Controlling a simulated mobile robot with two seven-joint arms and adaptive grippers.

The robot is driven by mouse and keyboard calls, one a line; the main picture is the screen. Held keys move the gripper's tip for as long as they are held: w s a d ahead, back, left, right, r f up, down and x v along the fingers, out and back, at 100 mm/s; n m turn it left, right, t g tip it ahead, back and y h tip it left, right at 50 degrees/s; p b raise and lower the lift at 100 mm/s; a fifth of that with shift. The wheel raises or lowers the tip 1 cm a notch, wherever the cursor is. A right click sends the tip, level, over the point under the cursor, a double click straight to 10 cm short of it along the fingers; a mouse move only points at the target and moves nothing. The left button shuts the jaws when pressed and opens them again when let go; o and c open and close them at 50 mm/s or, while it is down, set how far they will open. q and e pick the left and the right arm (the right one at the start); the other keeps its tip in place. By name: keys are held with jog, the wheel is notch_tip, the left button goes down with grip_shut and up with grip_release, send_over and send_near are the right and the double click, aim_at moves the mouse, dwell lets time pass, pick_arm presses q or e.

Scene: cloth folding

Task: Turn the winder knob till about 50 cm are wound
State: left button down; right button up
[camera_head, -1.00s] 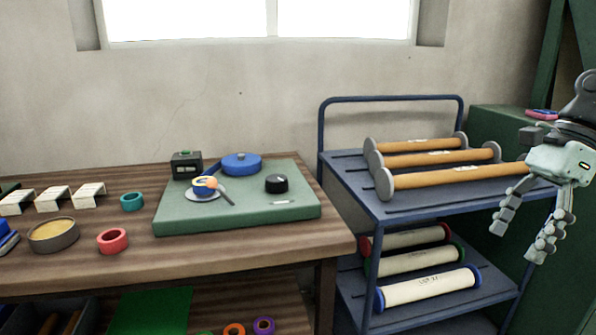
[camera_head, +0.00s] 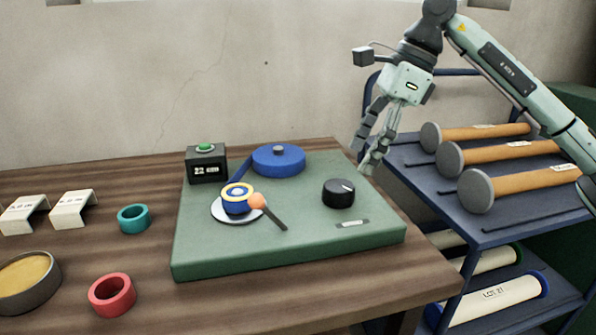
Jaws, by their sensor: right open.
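The winder stands on a green board (camera_head: 300,245) on the wooden table. It has a small blue and yellow spool (camera_head: 237,200) on a pale disc, with an orange ball (camera_head: 257,201) on a dark handle beside it. A black round knob (camera_head: 339,193) with a white mark sits on the board's right part. A blue ribbon runs from the big blue reel (camera_head: 278,160) towards the small spool. A black counter box (camera_head: 206,165) with a green button seems to read 22. My right gripper (camera_head: 366,162) is open and empty, pointing down above the board's back right edge, apart from the knobs. My left gripper is out of view.
A teal ring (camera_head: 134,219), a red ring (camera_head: 111,295), white bent stands (camera_head: 73,209) and a round tin (camera_head: 27,280) lie left of the board. A blue trolley (camera_head: 470,228) with rollers stands at the right. The board's front part is mostly clear.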

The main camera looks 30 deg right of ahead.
aim_at(342, 186)
jog(key=x, duration=0.6)
jog(key=shift+w+a+f, duration=0.1)
jog(key=shift+a, duration=0.15)
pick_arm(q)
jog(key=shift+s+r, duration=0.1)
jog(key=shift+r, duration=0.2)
pick_arm(e)
jog(key=shift+w+a+f, duration=0.2)
jog(key=shift+a+f, duration=0.05)
jog(key=shift+f, duration=0.4)
jog(key=c, duration=1.2)
jog(key=shift+o, duration=0.2)
